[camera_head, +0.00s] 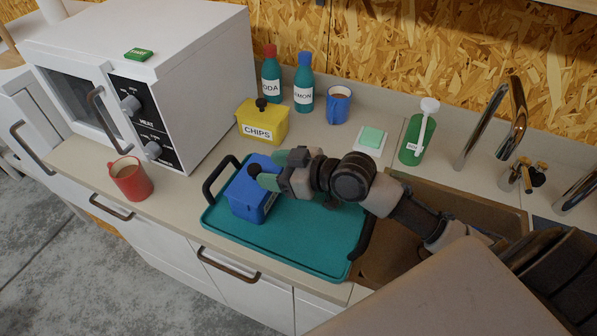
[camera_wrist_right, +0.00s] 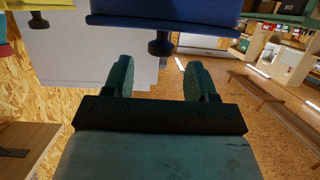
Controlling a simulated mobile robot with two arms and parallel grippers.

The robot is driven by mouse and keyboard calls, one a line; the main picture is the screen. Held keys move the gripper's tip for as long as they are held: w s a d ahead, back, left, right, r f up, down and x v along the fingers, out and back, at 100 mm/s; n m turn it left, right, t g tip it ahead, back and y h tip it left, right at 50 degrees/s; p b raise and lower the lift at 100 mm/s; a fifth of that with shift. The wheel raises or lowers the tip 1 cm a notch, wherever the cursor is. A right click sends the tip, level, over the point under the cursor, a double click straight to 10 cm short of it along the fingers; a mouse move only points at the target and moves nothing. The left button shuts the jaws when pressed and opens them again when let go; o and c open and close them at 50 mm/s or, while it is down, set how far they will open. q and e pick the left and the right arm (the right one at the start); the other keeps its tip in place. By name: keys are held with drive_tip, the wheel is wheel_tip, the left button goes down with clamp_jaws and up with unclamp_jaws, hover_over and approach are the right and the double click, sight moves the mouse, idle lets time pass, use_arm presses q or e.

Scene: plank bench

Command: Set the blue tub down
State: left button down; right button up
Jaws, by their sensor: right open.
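The blue tub (camera_head: 248,200) has a lid with a dark knob (camera_head: 254,171) on top. It stands upright on the left part of the teal tray (camera_head: 310,243), beside the tray's left handle. My right gripper (camera_head: 268,171) is open and empty at the lid, its fingertips close to the knob. In the right wrist view the blue tub (camera_wrist_right: 165,18) fills the top edge. Its knob (camera_wrist_right: 160,44) shows between and just beyond the fingertips of the right gripper (camera_wrist_right: 159,68), with gaps on both sides. My left gripper is in neither view.
A yellow chips tub (camera_head: 262,123) stands behind the tray. A red mug (camera_head: 131,179) stands to the left, before the white microwave (camera_head: 180,85). Two bottles, a blue mug (camera_head: 339,105) and a green container (camera_head: 414,143) line the back. The tray's front part is bare.

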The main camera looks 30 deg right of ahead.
drive_tip(key=b+v, duration=0.1)
drive_tip(key=v, duration=0.6)
